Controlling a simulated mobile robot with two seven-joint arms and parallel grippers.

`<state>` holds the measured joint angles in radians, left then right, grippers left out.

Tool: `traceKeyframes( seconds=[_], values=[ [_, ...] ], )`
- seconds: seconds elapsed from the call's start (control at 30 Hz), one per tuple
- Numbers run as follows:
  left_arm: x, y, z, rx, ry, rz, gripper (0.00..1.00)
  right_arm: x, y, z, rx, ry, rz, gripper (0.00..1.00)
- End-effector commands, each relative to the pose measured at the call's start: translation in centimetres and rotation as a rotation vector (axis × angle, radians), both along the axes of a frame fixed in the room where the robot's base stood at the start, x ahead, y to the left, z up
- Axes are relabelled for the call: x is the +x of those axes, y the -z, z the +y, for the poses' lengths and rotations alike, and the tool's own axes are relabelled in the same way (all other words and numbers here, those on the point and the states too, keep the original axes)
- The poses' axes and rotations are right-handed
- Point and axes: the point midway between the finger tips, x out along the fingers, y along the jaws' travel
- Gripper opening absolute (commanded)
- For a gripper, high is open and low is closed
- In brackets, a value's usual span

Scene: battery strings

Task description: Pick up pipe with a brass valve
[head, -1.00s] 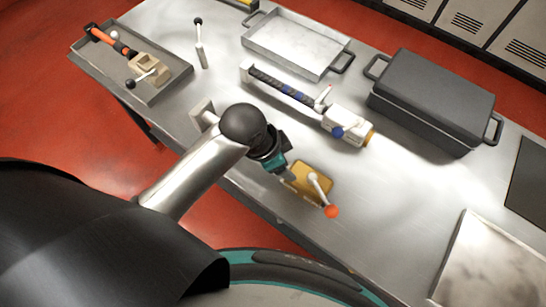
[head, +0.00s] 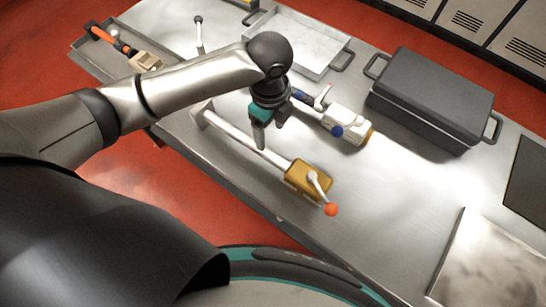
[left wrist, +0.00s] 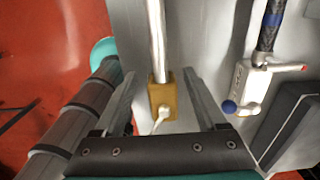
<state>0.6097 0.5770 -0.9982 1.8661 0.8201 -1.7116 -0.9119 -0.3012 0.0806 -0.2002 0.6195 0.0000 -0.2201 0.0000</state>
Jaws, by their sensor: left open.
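The pipe with a brass valve (head: 308,178) lies near the front edge of the steel table. Its silver tube runs up-left from the gold block, and a white lever with an orange ball sticks out. My left gripper (head: 261,142) is open and empty, hovering over the tube, up-left of the brass block. In the left wrist view, the brass block (left wrist: 163,96) and the tube show between the two spread fingers. Part of the lever's end is hidden behind the gripper body there. My right gripper is in neither view.
A second pipe with a white valve (head: 345,122) lies behind my gripper. A grey tray (head: 88,62) with an orange-marked pipe stands far left. An empty metal tray (head: 335,62) and dark lidded box (head: 435,95) stand at the back. Bare table lies right of the brass valve.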

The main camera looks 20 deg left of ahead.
Motion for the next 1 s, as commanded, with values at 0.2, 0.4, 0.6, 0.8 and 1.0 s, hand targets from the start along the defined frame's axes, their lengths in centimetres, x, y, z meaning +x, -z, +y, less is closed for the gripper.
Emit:
traceKeyframes(
  seconds=[0.2, 0.4, 0.6, 0.8, 1.0],
  values=[
    [-0.1, 4.8, -0.1, -0.001, -0.001, 0.001, 0.74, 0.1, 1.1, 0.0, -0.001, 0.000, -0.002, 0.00],
    [0.0, 6.5, -0.1, -0.002, -0.002, -0.002, 0.74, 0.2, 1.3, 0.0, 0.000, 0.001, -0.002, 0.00],
    [-0.4, 8.6, -0.5, -0.002, -0.001, 0.002, 0.74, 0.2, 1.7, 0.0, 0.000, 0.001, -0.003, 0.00],
    [-0.5, 11.3, -0.7, -0.002, -0.002, -0.002, 0.74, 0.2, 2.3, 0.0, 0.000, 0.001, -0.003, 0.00],
    [-0.5, 11.8, -0.7, -0.002, -0.002, -0.003, 0.74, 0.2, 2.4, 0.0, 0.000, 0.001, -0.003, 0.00]
  ],
)
